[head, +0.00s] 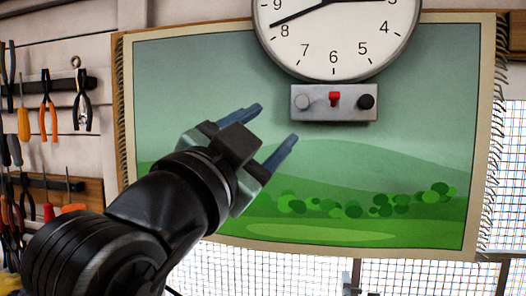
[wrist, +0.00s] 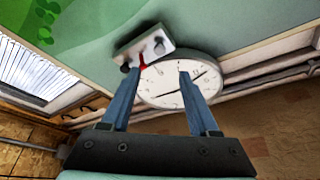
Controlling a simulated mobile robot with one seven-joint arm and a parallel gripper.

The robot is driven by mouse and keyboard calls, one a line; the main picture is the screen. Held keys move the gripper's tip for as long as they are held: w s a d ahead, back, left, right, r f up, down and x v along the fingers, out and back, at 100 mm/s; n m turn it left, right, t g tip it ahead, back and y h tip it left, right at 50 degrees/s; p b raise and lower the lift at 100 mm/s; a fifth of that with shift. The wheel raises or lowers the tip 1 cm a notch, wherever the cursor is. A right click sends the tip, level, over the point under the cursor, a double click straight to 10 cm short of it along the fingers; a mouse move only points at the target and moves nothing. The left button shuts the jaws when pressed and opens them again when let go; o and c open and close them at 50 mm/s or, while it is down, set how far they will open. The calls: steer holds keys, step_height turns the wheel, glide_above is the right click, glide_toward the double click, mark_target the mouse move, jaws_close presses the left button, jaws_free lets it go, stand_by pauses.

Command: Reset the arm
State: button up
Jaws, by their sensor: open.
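My gripper (head: 274,128) is raised in front of the wall hanging in the head view, left of and below the switch box. Its two blue fingers are spread apart with nothing between them. In the wrist view the open fingers of my gripper (wrist: 158,82) point toward the switch box and the clock, and overlap the clock's face. My black arm comes in from the lower left of the head view. No golf items show in either view.
A grey switch box (head: 314,103) with a red switch sits below a round wall clock (head: 335,40). Behind is a green landscape hanging (head: 200,75). Tools (head: 47,105) hang on racks at left. A white mesh (head: 395,275) shows below.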

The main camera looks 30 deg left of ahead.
steer(key=shift+s+f, duration=0.2)
steer(key=shift+s, duration=0.4)
steer(key=s+d+r+n+t, duration=0.1)
steer(key=s+d+n+t, duration=0.2)
steer(key=d, duration=0.6)
steer(key=s+d+r+n+t, duration=0.1)
steer(key=s+d+n+t, duration=0.2)
steer(key=d, duration=0.7)
steer(key=shift+s+n, duration=1.1)
steer(key=shift+a+r, duration=0.1)
steer(key=shift+c, duration=0.9)
steer(key=shift+a, duration=0.15)
